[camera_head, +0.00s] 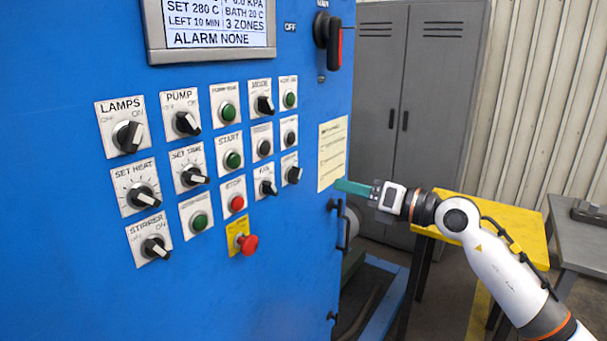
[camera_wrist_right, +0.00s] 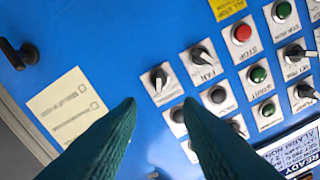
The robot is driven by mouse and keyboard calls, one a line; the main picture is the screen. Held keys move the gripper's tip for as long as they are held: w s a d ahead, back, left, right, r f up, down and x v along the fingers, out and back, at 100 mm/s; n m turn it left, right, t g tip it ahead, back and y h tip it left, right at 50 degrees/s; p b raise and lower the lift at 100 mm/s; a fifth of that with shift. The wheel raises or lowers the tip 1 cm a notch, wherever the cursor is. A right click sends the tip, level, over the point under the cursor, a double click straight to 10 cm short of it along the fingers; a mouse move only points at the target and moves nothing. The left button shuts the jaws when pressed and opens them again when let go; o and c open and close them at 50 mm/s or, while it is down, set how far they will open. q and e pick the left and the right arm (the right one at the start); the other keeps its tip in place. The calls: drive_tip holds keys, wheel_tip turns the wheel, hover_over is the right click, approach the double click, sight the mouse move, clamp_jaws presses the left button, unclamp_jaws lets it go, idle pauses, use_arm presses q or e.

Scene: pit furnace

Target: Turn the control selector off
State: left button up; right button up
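Several black selector knobs sit on white plates on the blue panel. One upper-right knob (camera_head: 264,104) has a label too small to read, and so does a lower-right knob (camera_head: 292,174), which also shows in the right wrist view (camera_wrist_right: 158,80). I cannot tell which is the control selector. My right gripper (camera_head: 340,184), with green fingers, is at the panel's right side, beside the paper notice. In the right wrist view its fingertips (camera_wrist_right: 160,102) are apart with nothing between them, pointing toward the panel's right columns. My left gripper is not in view.
The fan knob (camera_head: 267,188), red stop button (camera_head: 237,203) and red emergency button (camera_head: 247,243) are close by. A red-black switch handle (camera_head: 334,42) juts out above. A yellow table (camera_head: 500,222) and grey cabinet (camera_head: 420,90) stand to the right.

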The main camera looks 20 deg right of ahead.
sight(300, 175)
drive_tip(key=p+x, duration=0.3)
drive_tip(key=x, duration=0.7)
drive_tip(key=shift+w+a+p, duration=0.15)
drive_tip(key=shift+w+p, duration=0.1)
drive_tip(key=shift+p, duration=0.05)
drive_tip(key=shift+w+a+f, duration=0.1)
drive_tip(key=shift+w+a, duration=0.2)
drive_tip(key=shift+w, duration=0.15)
clamp_jaws()
